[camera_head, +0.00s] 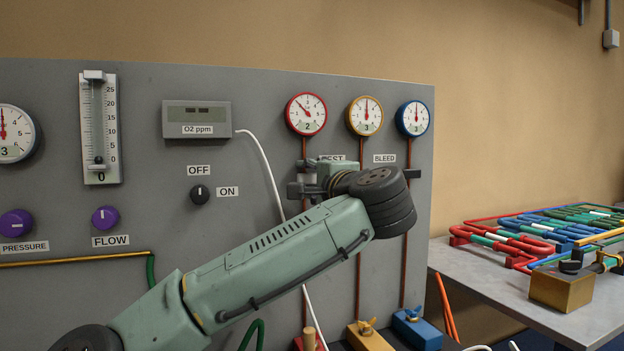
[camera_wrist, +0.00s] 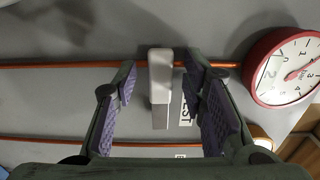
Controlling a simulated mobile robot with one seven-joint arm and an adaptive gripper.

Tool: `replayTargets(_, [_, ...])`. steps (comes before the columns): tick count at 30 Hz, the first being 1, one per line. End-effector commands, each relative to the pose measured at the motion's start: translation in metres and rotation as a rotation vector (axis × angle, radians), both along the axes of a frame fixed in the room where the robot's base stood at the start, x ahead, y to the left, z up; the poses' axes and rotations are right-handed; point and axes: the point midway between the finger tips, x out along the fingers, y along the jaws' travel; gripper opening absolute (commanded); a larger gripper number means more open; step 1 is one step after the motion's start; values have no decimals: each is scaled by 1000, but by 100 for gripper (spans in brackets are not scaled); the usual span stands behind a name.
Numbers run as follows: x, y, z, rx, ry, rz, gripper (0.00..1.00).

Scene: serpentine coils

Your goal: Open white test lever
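The white test lever (camera_wrist: 160,77) stands out from the grey panel in the wrist view, in front of a copper pipe (camera_wrist: 60,66). A partly covered TEST label (camera_wrist: 186,108) is beside it. My gripper (camera_wrist: 163,84) is open, with one purple-padded finger on each side of the lever. A gap shows on both sides, and neither pad visibly touches it. In the head view my gripper (camera_head: 304,187) is at the panel below the red-rimmed gauge (camera_head: 306,114). My wrist and gripper largely hide the lever there.
Yellow-rimmed (camera_head: 365,116) and blue-rimmed (camera_head: 413,118) gauges are to the right on the panel (camera_head: 260,90). A BLEED label (camera_head: 384,158) is near my wrist. A white cable (camera_head: 268,165) runs down behind my arm. A table (camera_head: 470,268) with coloured coils stands at right.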

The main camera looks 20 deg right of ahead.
Motion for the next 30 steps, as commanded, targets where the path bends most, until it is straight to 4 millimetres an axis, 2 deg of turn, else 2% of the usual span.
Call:
replayTargets(2, [0,0,0,0,0,0,37])
replayTargets(18, [0,0,0,1,0,0,1])
replayTargets(30, [0,0,0,1,1,0,0])
